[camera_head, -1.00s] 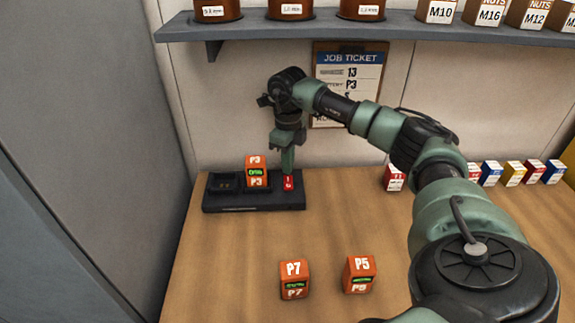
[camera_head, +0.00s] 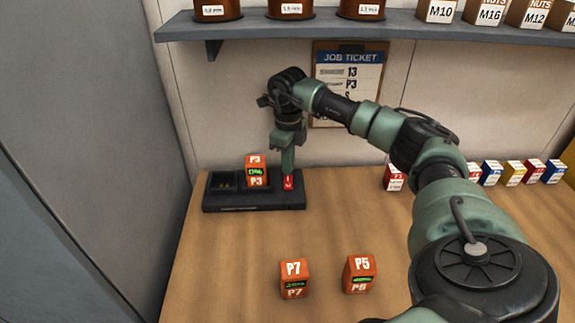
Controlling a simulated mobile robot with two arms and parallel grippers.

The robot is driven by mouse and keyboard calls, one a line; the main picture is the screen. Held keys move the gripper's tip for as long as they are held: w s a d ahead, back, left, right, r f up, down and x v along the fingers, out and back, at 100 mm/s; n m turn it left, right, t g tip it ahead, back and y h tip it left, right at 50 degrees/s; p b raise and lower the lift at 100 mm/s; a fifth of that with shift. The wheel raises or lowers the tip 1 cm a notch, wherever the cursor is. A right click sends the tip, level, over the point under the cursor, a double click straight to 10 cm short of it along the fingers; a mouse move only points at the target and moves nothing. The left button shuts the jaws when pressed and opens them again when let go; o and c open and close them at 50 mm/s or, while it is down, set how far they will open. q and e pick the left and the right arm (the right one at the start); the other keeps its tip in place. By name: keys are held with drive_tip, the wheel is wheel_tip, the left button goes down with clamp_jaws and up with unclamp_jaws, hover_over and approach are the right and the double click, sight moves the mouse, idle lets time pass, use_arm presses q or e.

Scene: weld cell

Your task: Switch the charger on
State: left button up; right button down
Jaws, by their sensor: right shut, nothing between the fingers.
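The black charger (camera_head: 232,202) stands at the back left of the bench. The orange battery P3 (camera_head: 257,172) sits upright in its right-hand bay, with a green display lit. The left bay (camera_head: 223,182) is empty. A red switch (camera_head: 288,183) with white marks is at the charger's right end. My right gripper (camera_head: 288,168) is shut and empty, pointing down with its tips at the top of the switch. The tips hide part of the switch, and I cannot tell how far it is pressed. My left gripper is not in view.
Orange batteries P7 (camera_head: 294,279) and P5 (camera_head: 359,274) stand at the front of the bench. Several small coloured boxes (camera_head: 514,173) line the back right. A shelf (camera_head: 330,31) with spools and nut boxes overhangs the back. A job ticket (camera_head: 347,75) hangs on the wall.

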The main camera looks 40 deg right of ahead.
sight(288, 177)
drive_tip(key=shift+f+b, duration=0.55)
drive_tip(key=shift+f, duration=0.55)
drive_tip(key=shift+r, duration=0.1)
drive_tip(key=shift+r+p, duration=2.85)
drive_tip(key=shift+r, duration=0.7)
drive_tip(key=shift+f, duration=0.1)
